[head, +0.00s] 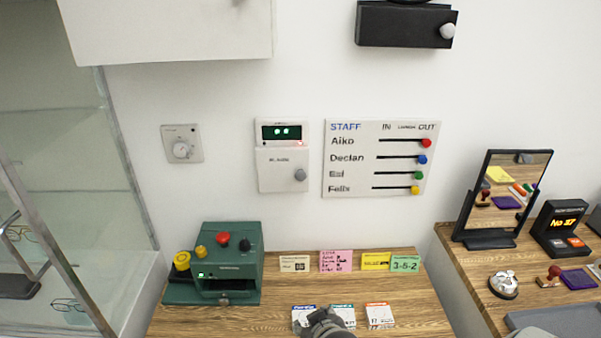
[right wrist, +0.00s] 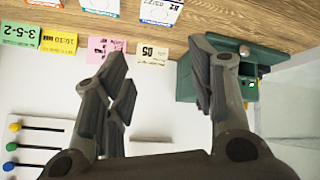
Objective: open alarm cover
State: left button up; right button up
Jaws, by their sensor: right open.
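The alarm unit (head: 283,133) is a white wall box with a dark display showing green digits and a small red light. My right gripper (head: 322,318) shows at the bottom of the head view, over the cards on the desk, below and apart from the cover. In the right wrist view its fingers (right wrist: 160,58) are spread with nothing between them. My left gripper is not in view.
The staff board (head: 340,192) with sliders hangs right of the alarm unit; a thermostat (head: 182,144) hangs left. A green machine (head: 228,262) stands on the desk's left. Notes (head: 336,261) stand at the desk's back. The wall below the alarm is clear.

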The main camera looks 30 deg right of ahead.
jog(key=w+d+r+m+t+h, duration=0.1)
jog(key=w+d+r+t+h, duration=0.15)
jog(key=w+r, duration=0.3)
jog(key=w+d+r+m+t+h, duration=0.1)
jog(key=w+d+r+t, duration=0.1)
jog(key=w+d+r, duration=0.3)
jog(key=m+t+h, duration=0.1)
jog(key=t+h, duration=0.2)
send_near(301, 177)
jog(key=p+x, duration=0.2)
jog(key=x, duration=0.4)
jog(key=shift+w+d+r+p, duration=0.1)
jog(key=shift+w+r+p, duration=0.05)
jog(key=shift+w+p, duration=0.2)
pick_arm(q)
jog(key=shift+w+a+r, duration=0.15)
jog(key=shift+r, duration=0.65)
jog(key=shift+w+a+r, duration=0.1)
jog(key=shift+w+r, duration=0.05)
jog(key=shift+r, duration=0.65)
pick_arm(e)
jog(key=shift+x, duration=1)
grip_shut()
